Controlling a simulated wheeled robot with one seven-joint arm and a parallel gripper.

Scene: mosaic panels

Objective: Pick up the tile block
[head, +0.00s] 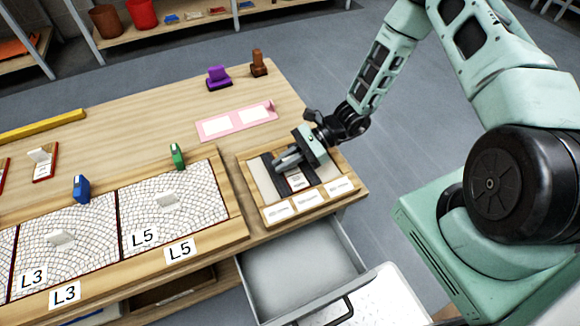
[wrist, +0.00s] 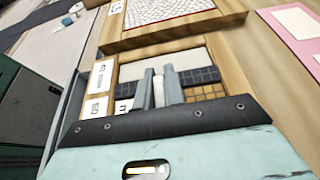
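The wooden tray (head: 243,170) stands at the table's right end and holds tile strips. In the wrist view a dark gridded tile strip (wrist: 203,75) lies between a cream strip (wrist: 192,56) and a brown gridded one (wrist: 207,92). My gripper (head: 280,162) is low over the tray, fingers pointing down into it. In the wrist view a small pale upright piece (wrist: 158,93) stands between the two grey fingers, apparently a block's handle. I cannot tell whether the fingers touch it. The fingers hide part of the strips, so which block carries it is unclear.
Mosaic panels marked L3 (head: 60,262) and L5 (head: 200,195) lie left of the tray, with a blue clip (head: 81,189) and green clip (head: 177,156). A pink board (head: 236,121) lies behind. Purple (head: 218,78) and brown (head: 259,63) objects stand further back. An open drawer (head: 300,275) juts out below.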

